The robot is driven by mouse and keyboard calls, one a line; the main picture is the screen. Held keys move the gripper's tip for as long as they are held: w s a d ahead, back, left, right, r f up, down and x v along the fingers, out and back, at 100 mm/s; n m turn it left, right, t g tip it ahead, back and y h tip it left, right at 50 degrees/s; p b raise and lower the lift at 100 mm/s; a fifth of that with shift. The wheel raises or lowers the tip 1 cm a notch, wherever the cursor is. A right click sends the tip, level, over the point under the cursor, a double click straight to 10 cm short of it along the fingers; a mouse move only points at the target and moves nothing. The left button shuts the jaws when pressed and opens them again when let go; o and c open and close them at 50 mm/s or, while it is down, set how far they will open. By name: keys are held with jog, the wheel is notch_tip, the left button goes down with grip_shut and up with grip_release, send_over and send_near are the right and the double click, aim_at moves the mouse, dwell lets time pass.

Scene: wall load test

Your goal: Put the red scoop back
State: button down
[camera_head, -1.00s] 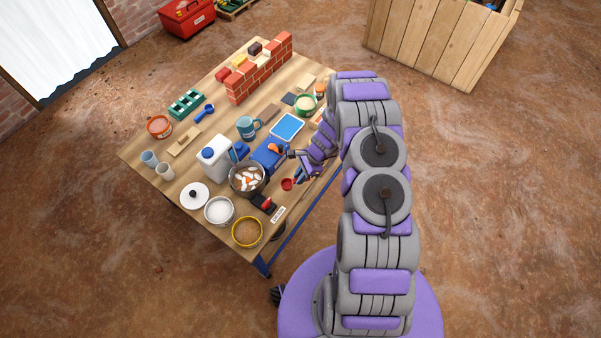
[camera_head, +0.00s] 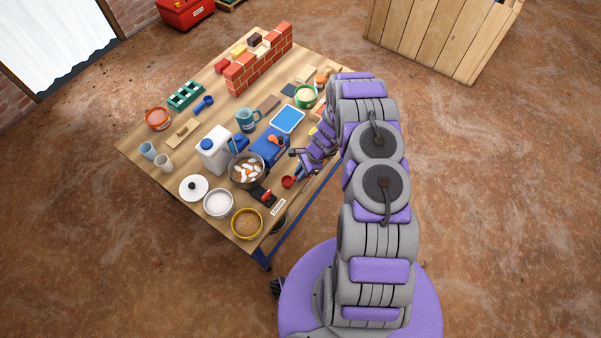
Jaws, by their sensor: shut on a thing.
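The red scoop (camera_head: 288,181) is near the table's front right edge, its bowl to the right of the steel pot (camera_head: 233,179). My gripper (camera_head: 297,170) is shut on the scoop at its handle end, with the bowl sticking out below left. The fingers are small and partly merge with the handle, so the exact grip is hard to see. I cannot tell how far the scoop is above the table.
A blue device (camera_head: 268,150), a white jug (camera_head: 213,152) and a blue tray (camera_head: 287,119) stand close by. A white bowl (camera_head: 218,204) and a yellow-rimmed bowl (camera_head: 247,224) are at the front. A small brick wall (camera_head: 260,68) stands at the back.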

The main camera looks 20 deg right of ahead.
jog(key=shift+f, duration=0.3)
dwell(0.5)
jog(key=c, duration=0.6)
grip_release()
jog(key=shift+r, duration=0.1)
jog(key=shift+r+p, duration=1.35)
jog(key=shift+r, duration=2.05)
